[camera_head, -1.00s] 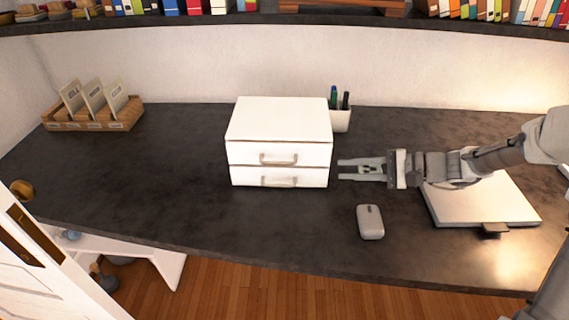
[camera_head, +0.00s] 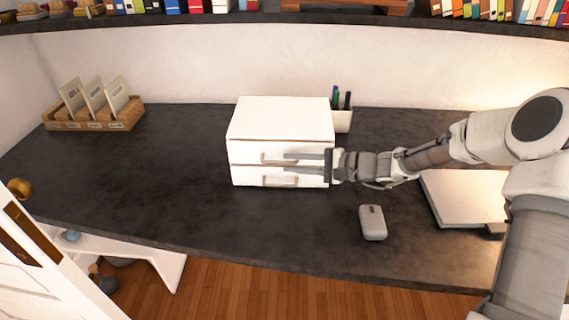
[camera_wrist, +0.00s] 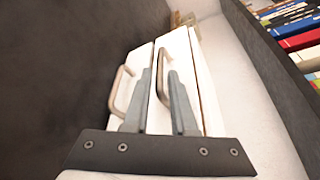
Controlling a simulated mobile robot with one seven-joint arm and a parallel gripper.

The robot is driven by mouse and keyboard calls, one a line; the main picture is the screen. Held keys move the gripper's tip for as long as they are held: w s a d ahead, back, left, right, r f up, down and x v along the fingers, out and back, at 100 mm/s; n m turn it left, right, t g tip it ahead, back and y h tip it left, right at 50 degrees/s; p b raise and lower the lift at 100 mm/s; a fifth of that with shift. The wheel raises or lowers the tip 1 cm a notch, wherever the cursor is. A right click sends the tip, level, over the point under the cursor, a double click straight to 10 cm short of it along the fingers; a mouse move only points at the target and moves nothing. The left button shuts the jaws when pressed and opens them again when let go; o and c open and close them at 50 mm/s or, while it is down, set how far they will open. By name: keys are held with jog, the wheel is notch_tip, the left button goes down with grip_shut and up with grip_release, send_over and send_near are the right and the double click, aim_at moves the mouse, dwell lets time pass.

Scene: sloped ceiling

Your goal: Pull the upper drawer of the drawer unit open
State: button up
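The white drawer unit (camera_head: 280,120) stands on the dark desk, with both drawers shut. The upper drawer's handle (camera_head: 266,158) is a metal bar on its front; the lower drawer's handle (camera_head: 280,181) is below it. My gripper (camera_head: 287,161) is in front of the unit, its fingers pointing left across the upper handle's right part. In the wrist view my gripper (camera_wrist: 161,73) is open, with the upper handle (camera_wrist: 161,88) showing between its fingers. The lower handle (camera_wrist: 119,90) lies outside, left of the fingers. I cannot tell whether the fingers touch the upper handle.
A pen cup (camera_head: 342,120) stands behind the unit at right. A white mouse-like object (camera_head: 372,223) lies on the desk in front of my arm, and a flat pale slab (camera_head: 455,200) lies farther right. A wooden card holder (camera_head: 60,124) is at left. The desk's front left is clear.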

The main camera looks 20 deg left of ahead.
jog(key=shift+x, duration=1.4)
grip_shut()
dwell(0.4)
